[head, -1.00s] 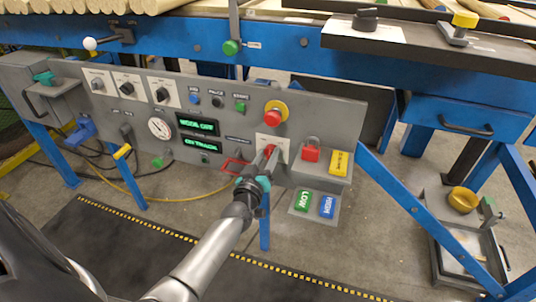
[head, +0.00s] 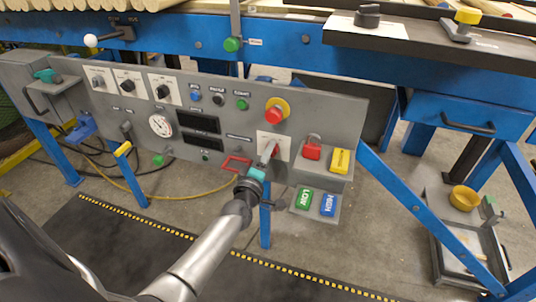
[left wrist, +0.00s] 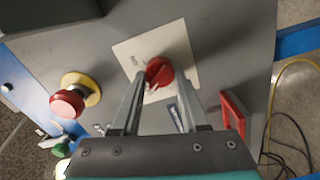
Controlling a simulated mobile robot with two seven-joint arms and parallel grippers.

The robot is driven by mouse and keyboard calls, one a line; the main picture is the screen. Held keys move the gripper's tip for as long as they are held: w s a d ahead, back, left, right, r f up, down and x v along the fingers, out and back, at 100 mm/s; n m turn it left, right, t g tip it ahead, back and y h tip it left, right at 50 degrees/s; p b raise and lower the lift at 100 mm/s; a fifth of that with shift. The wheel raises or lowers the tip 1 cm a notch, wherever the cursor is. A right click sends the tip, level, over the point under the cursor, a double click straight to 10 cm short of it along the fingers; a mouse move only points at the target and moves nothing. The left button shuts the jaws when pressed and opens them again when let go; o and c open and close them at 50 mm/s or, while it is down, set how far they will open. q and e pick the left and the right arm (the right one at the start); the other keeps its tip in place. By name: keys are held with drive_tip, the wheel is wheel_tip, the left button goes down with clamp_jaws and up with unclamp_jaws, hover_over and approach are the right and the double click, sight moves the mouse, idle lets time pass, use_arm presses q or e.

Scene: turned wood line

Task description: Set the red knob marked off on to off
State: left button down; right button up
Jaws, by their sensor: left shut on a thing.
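The red knob (left wrist: 158,72) sits on a white label plate (left wrist: 178,40) on the grey control panel. My left gripper (left wrist: 160,80) is shut on the knob, with one finger on each side of it. In the head view, my left gripper (head: 269,153) reaches the white plate (head: 279,142) from below and mostly hides the knob. The plate's lettering is too small to read with certainty. My right gripper does not show.
A red emergency button (head: 276,112) on a yellow ring is just above the knob. A red handle frame (head: 236,163) is to its left, and a red padlock-like block (head: 312,151) to its right. Two display windows (head: 197,120) are dark.

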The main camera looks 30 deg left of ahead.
use_arm(q)
drive_tip(key=shift+n, duration=0.9)
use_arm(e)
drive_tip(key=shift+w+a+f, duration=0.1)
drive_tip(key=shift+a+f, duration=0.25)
use_arm(q)
drive_tip(key=c, duration=0.7)
unclamp_jaws()
drive_tip(key=shift+o, duration=1.4)
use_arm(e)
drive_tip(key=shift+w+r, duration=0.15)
use_arm(q)
drive_tip(key=shift+s, duration=0.1)
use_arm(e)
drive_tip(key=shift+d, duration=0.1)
